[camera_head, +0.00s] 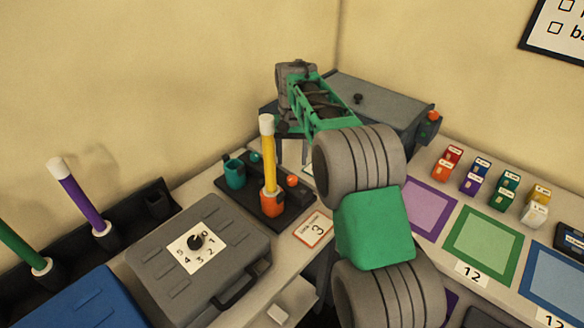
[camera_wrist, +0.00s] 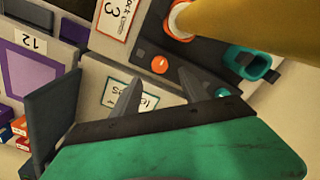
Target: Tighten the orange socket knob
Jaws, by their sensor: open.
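The orange socket (camera_head: 271,205) stands on a black base plate (camera_head: 236,205) and holds an upright yellow rod (camera_head: 269,155) with a white tip. A small round orange knob (camera_head: 292,181) sits beside it on the plate. The knob also shows in the wrist view (camera_wrist: 160,64), just beyond my gripper (camera_wrist: 158,92). My gripper is open, its two fingers apart with nothing between them. It does not touch the knob. In the wrist view the yellow rod (camera_wrist: 250,22) crosses the upper right, close to my gripper.
A teal socket (camera_head: 234,173) and teal knob (camera_head: 256,159) share the plate. A card marked 3 (camera_head: 313,229) lies in front. A grey case with a dial (camera_head: 195,243) stands left, a grey box (camera_head: 375,98) behind. Coloured mats (camera_head: 482,242) and small blocks lie right.

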